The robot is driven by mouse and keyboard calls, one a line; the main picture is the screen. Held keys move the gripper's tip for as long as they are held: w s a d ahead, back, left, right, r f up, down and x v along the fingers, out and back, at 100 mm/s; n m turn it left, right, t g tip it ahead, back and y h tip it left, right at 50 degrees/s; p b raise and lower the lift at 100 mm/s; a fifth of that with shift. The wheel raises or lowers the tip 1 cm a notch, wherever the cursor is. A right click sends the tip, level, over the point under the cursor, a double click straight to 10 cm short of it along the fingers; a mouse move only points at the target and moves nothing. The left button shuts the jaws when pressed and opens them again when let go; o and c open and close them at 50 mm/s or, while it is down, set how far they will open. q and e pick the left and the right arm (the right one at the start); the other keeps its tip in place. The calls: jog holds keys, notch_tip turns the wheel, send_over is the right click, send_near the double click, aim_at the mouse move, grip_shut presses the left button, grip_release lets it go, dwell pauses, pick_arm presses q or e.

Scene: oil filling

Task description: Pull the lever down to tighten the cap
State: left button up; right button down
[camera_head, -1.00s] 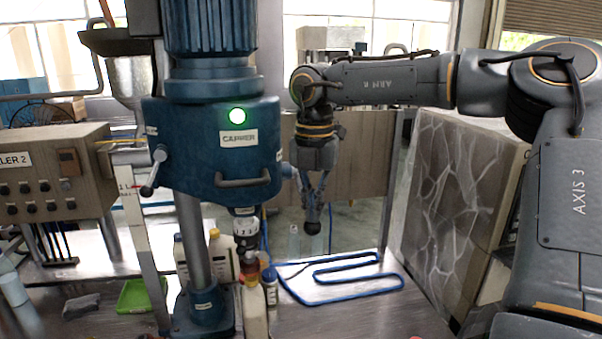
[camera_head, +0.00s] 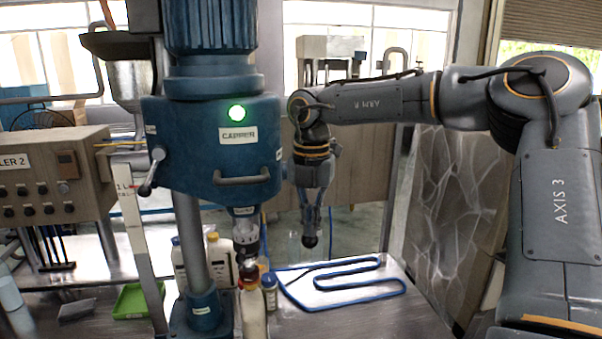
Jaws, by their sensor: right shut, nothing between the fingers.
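The blue capper (camera_head: 205,150) has a lit green lamp and a front handle. Its chuck (camera_head: 246,238) reaches down to a bottle (camera_head: 252,312) with a reddish cap (camera_head: 248,276) at its neck; whether they touch cannot be told. A short lever arm with a dark knob (camera_head: 145,189) shows on the capper's left side. My right gripper (camera_head: 311,232) points down, shut, to the right of the capper. My left gripper is out of view.
A green tray (camera_head: 130,302) and control box (camera_head: 50,175) are on the left.

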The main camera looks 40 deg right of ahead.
jog(key=shift+w+d+f, duration=0.1)
jog(key=shift+w+f, duration=0.05)
jog(key=shift+f, duration=0.25)
jog(key=shift+w+d+f+b, duration=0.25)
jog(key=shift+w+f+b, duration=0.15)
jog(key=shift+f, duration=0.45)
jog(key=shift+w+d+f, duration=0.1)
jog(key=shift+w, duration=0.1)
jog(key=shift+w+d+f, duration=0.2)
jog(key=shift+w+f, duration=0.2)
jog(key=shift+f, duration=0.05)
jog(key=shift+s, duration=0.1)
dwell(1.2)
